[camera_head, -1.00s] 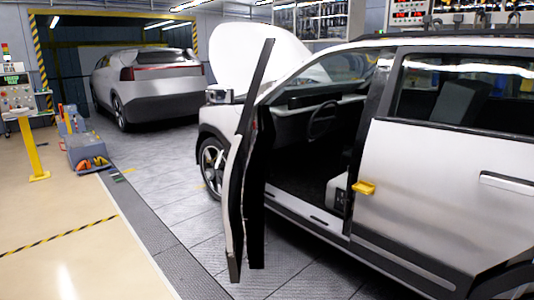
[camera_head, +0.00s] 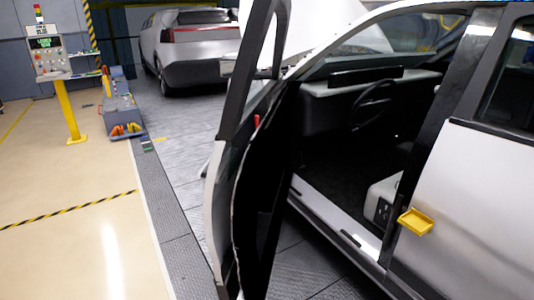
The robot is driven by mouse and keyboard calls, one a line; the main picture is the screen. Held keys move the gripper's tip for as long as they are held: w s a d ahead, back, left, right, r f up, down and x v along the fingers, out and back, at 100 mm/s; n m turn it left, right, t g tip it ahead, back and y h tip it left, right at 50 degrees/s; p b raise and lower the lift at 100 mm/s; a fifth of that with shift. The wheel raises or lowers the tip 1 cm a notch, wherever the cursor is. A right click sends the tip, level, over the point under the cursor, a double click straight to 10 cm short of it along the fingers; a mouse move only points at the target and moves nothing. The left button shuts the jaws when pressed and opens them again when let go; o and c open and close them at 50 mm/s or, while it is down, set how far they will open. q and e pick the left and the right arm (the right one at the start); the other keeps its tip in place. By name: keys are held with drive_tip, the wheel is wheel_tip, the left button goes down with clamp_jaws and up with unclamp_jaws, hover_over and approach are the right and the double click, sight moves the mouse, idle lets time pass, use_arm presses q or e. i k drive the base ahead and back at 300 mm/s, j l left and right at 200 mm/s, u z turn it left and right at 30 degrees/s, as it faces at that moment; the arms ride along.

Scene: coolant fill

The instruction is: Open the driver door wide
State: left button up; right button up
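The driver door (camera_head: 222,190) of the white car stands swung out from the body, seen nearly edge-on, with its dark inner side toward the cabin. The door opening shows the steering wheel (camera_head: 374,104), the dashboard (camera_head: 345,88) and the light sill (camera_head: 340,215). A yellow piece (camera_head: 415,221) sits on the car's side just behind the opening. The door hides the front wheel and much of the car's front. Neither of my grippers shows in the head view.
A control post (camera_head: 62,85) on a yellow stand and a grey cart (camera_head: 121,113) stand at the left. Another silver car (camera_head: 190,50) is parked behind. The beige floor (camera_head: 70,240) left of the door is clear, edged by a dark grating strip (camera_head: 165,210).

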sight(244, 212)
drive_tip(key=i+j+z, duration=0.2)
drive_tip(key=j, duration=0.35)
drive_tip(key=i+j+z, duration=0.2)
drive_tip(key=j, duration=0.35)
drive_tip(key=i+j+z, duration=0.2)
drive_tip(key=j, duration=0.4)
drive_tip(key=i+j+z, duration=0.2)
drive_tip(key=j, duration=0.4)
drive_tip(key=j+z, duration=0.2)
drive_tip(key=j, duration=0.45)
